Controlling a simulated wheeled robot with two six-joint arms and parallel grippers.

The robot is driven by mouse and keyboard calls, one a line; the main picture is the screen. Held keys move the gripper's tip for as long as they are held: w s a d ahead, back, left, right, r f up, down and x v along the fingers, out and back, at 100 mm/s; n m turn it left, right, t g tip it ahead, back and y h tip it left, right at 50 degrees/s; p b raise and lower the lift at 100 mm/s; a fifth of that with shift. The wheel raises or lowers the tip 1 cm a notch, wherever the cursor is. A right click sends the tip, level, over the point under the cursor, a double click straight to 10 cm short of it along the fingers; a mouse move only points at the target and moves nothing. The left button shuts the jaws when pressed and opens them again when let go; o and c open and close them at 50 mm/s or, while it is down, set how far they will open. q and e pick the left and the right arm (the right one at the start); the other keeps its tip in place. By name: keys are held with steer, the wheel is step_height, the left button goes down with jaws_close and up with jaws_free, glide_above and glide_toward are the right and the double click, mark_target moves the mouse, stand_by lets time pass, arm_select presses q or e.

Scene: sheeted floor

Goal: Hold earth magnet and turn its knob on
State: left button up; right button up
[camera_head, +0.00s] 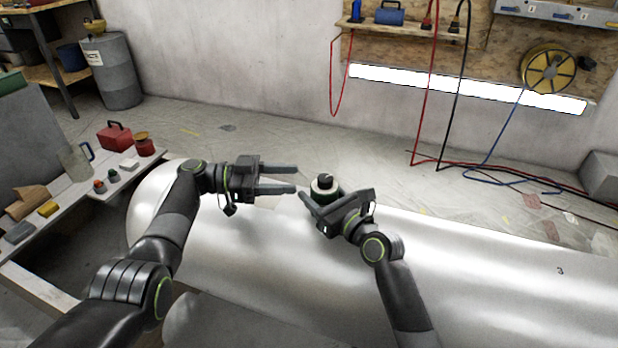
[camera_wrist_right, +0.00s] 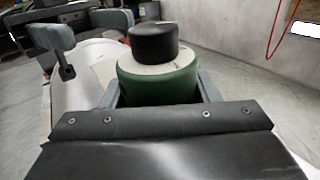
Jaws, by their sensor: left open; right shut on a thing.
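The earth magnet (camera_head: 325,188) has a green body with a pale top and a black knob (camera_head: 325,178) on it. It stands upright on the shiny metal sheet. My right gripper (camera_head: 320,198) is shut on its green body, which shows between the two fingers in the right wrist view (camera_wrist_right: 158,85). The black knob (camera_wrist_right: 154,43) is uncovered on top. My left gripper (camera_head: 296,180) is open and empty, just left of the magnet, with its fingers pointing toward it. The magnet's lower part is hidden by my right gripper.
The metal sheet (camera_head: 480,262) spreads to the right and is clear, with a small "3" marked on it. A side bench (camera_head: 85,197) at left holds a red box (camera_head: 115,137), a jug and small items. Red, black and blue cables trail on the floor behind.

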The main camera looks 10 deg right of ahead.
mark_target(318, 180)
arm_select(q)
steer(key=shift+v, duration=1.6)
steer(key=shift+s+d+f+n+t, duration=0.3)
steer(key=shift+s+f+t, duration=0.1)
steer(key=shift+f, duration=0.1)
steer(key=shift+s+d+f+n+t, duration=0.15)
steer(key=shift+s+n+t, duration=0.15)
steer(key=shift+t, duration=0.2)
steer(key=shift+s+d+f+n+t, duration=0.15)
steer(key=shift+s+n+t, duration=0.15)
steer(key=shift+t, duration=0.2)
steer(key=shift+s+a+r+n+t, duration=0.2)
steer(key=shift+s+n+t, duration=0.3)
steer(key=shift+t, duration=0.4)
steer(key=d+t, duration=0.1)
steer(key=d, duration=0.2)
steer(key=d+r+n+t, duration=0.1)
steer(key=d, duration=0.6)
steer(key=shift+d+r+n+t, duration=0.2)
steer(key=shift+d+n+t, duration=0.1)
steer(key=shift+n+t, duration=0.1)
steer(key=c, duration=1)
